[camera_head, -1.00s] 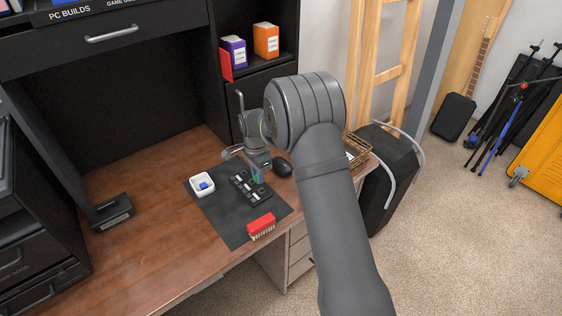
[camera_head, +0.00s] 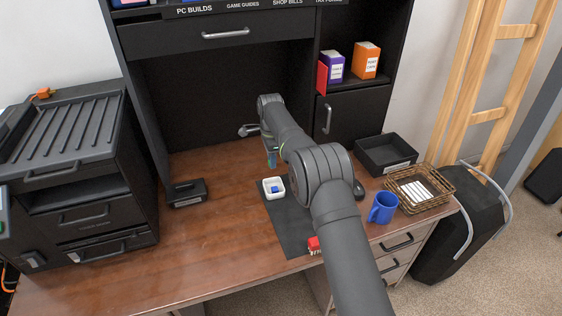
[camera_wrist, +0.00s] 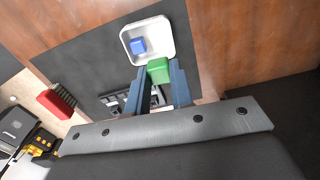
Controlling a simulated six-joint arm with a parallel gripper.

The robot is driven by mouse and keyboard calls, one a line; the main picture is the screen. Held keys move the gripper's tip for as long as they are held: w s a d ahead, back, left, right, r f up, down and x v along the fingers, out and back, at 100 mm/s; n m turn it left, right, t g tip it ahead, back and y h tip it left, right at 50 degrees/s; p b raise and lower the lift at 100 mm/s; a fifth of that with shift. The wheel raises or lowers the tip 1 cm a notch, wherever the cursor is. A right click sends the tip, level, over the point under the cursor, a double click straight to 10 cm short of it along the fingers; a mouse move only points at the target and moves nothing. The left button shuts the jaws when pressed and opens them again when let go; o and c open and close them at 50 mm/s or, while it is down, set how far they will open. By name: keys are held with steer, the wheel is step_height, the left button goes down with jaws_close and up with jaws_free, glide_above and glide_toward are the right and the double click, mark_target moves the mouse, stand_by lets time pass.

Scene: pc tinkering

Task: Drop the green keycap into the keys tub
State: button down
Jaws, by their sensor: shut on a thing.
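The keys tub (camera_head: 265,192) is a small white square tub on the dark mat, with a blue keycap (camera_head: 275,189) inside. In the wrist view the tub (camera_wrist: 165,34) lies just beyond my fingertips, with the blue keycap (camera_wrist: 138,46) on its floor. My gripper (camera_wrist: 160,76) is shut on the green keycap (camera_wrist: 158,68), which covers part of the tub's near edge there. In the head view my gripper (camera_head: 271,157) hangs just behind the tub, apparently above desk level; the exact height is unclear.
A keyboard piece (camera_wrist: 115,101) shows behind my fingers. A blue mug (camera_head: 383,209), a wicker basket (camera_head: 440,201) and a black tray (camera_head: 386,156) stand right. The desk's left is mostly clear.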

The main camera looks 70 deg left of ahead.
steer(key=shift+f, duration=3.2)
steer(key=c, duration=1.2)
jaws_free()
steer(key=shift+r, duration=0.15)
step_height(320, 180, up, 17)
steer(key=shift+r, duration=0.1)
step_height(320, 180, down, 17)
steer(key=shift+r, duration=0.15)
